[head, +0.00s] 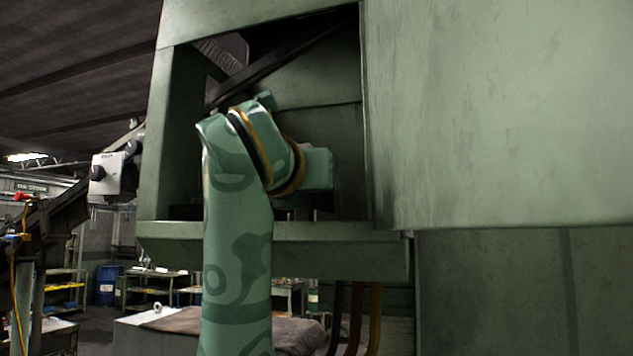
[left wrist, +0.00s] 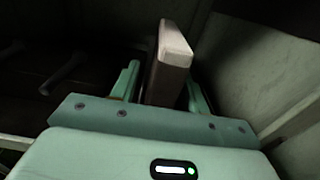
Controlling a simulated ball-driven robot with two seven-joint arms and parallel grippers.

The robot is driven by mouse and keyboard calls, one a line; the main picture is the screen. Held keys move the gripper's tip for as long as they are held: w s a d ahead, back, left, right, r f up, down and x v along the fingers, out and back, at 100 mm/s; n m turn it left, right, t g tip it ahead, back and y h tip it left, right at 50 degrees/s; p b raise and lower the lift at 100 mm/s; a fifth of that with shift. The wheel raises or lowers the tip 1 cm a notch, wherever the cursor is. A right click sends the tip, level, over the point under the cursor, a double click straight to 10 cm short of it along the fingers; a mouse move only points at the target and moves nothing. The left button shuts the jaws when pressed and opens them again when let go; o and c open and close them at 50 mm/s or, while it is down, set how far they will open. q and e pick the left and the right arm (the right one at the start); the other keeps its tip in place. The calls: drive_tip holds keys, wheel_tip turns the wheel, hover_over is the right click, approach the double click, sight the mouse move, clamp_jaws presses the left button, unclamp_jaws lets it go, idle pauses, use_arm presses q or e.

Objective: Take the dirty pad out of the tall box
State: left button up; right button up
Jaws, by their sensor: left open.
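The pad (left wrist: 168,65) shows in the left wrist view as an upright block with a pale top edge and a darker brown face. My left gripper (left wrist: 163,88) is open, with one finger on each side of the pad; I cannot tell whether either finger touches it. In the head view my left arm reaches through the front opening of the green tall box (head: 172,135). There the fingers and the pad are hidden behind my wrist. My right gripper is in neither view.
A ledge (head: 330,250) runs under the opening, and a large green panel (head: 500,110) bounds it on the right. A dark slanted bar (head: 285,60) crosses the top of the opening. A grey control box (head: 107,176) stands off to the left.

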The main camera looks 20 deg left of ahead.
use_arm(q)
drive_tip(key=shift+w+f, duration=0.1)
drive_tip(key=shift+w, duration=0.25)
drive_tip(key=shift+s, duration=0.15)
clamp_jaws()
